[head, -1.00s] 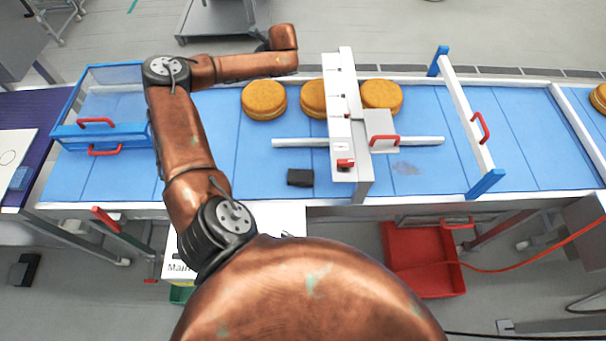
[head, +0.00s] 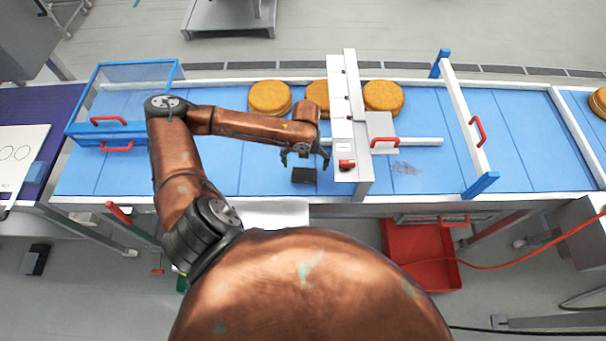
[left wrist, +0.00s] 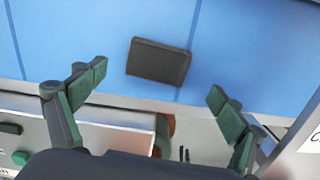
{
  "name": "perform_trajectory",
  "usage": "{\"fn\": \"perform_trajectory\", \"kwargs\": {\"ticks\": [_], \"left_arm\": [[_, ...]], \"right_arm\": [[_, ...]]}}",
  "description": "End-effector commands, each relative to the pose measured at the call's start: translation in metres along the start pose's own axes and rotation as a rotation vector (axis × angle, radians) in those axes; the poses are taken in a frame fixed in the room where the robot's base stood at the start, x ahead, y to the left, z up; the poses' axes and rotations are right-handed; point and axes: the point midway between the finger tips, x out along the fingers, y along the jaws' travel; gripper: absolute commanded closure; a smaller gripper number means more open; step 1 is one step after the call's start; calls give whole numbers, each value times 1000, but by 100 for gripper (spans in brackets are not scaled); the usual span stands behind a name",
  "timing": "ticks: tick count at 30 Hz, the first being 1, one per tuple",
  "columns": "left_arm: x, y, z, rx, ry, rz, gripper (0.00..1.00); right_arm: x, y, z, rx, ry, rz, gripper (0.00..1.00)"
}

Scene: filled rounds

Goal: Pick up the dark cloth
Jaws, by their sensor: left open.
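The dark cloth (head: 304,175) is a small, dark, folded block lying flat on the blue conveyor belt near its front edge, just left of the white gantry. It also shows in the left wrist view (left wrist: 159,62), ahead of the fingers and between their lines. My left gripper (head: 305,158) is above the belt, right at the cloth's far side in the head view. In the left wrist view the left gripper (left wrist: 165,95) has its green-padded fingers spread wide, with nothing between them. Whether the fingers touch the cloth cannot be told, but they look apart from it. My right gripper is not seen.
The white gantry (head: 342,115) with a red knob stands close right of the gripper. Several round orange-brown cakes (head: 269,97) lie along the belt's far side. A blue-framed guard (head: 122,97) is at the left. A red bin (head: 421,255) sits below the belt.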

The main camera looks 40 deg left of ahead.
Motion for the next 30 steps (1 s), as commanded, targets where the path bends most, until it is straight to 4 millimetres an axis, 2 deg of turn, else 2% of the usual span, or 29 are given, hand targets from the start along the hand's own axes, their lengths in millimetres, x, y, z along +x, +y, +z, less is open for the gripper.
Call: {"fn": "perform_trajectory", "kwargs": {"ticks": [12, 20, 30], "left_arm": [[51, 2, -2, -3, 0, 1, 10], [54, 2, -1, -2, -2, 2, 10], [54, 2, -1, -2, -3, 2, 33]], "right_arm": [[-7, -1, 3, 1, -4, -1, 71], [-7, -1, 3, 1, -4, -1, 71], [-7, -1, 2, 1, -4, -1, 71]]}}
